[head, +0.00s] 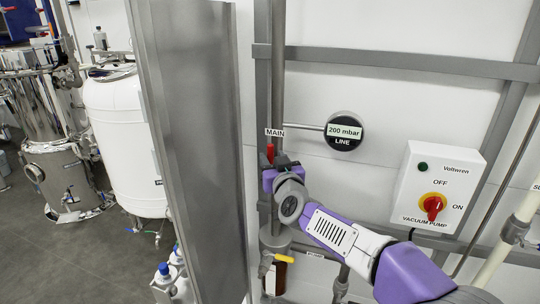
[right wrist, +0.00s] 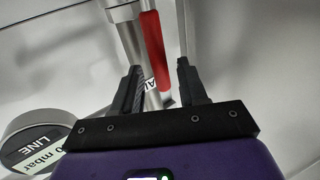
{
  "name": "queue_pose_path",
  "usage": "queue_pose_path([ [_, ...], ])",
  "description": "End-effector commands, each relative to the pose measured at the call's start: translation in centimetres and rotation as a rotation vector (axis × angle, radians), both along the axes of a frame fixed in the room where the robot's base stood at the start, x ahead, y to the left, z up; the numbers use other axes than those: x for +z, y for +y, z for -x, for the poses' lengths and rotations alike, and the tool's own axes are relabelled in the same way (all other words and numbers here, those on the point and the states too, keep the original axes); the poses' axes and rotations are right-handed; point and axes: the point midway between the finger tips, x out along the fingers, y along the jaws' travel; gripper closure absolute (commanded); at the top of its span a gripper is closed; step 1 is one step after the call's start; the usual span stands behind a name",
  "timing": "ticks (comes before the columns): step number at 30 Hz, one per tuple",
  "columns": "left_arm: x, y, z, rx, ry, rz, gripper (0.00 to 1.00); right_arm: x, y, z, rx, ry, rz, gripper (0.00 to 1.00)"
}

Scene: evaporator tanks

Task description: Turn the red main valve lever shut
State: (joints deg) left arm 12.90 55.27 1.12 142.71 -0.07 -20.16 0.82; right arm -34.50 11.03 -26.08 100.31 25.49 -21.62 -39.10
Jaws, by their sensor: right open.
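The red main valve lever (head: 270,153) stands upright against the grey vertical pipe, just below the MAIN label (head: 275,132). In the right wrist view the long red lever (right wrist: 152,45) runs down from the top, and its lower end shows between the two fingers. My right gripper (head: 282,162) is at the lever in the head view and hides the valve body and the lever's base. In the right wrist view this gripper (right wrist: 159,72) is open, with a finger on either side of the lever's end. I cannot tell whether either finger touches it. My left gripper is not in view.
A round LINE gauge (head: 344,131) reading 200 mbar is right of the lever. A vacuum pump switch box (head: 439,188) is further right. A tall grey metal post (head: 195,130) stands close on the left.

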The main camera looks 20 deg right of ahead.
Motion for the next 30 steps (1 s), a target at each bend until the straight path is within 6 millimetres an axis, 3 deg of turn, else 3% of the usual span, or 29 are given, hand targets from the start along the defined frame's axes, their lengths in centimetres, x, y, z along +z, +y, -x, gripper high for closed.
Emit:
queue_pose_path([
  [6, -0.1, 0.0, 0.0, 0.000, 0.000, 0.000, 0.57, -0.1, 0.0, -2.4, 0.000, 0.001, 0.002, 0.58],
  [17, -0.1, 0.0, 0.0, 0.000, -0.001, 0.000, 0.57, 0.0, 0.0, -2.9, 0.001, 0.002, 0.000, 0.58],
  [26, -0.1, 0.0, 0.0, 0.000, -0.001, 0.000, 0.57, 0.0, 0.0, -2.9, 0.001, 0.002, 0.000, 1.00],
  [30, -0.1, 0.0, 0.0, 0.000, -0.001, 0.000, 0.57, 0.0, 0.0, -2.9, 0.001, 0.002, 0.000, 1.00],
])
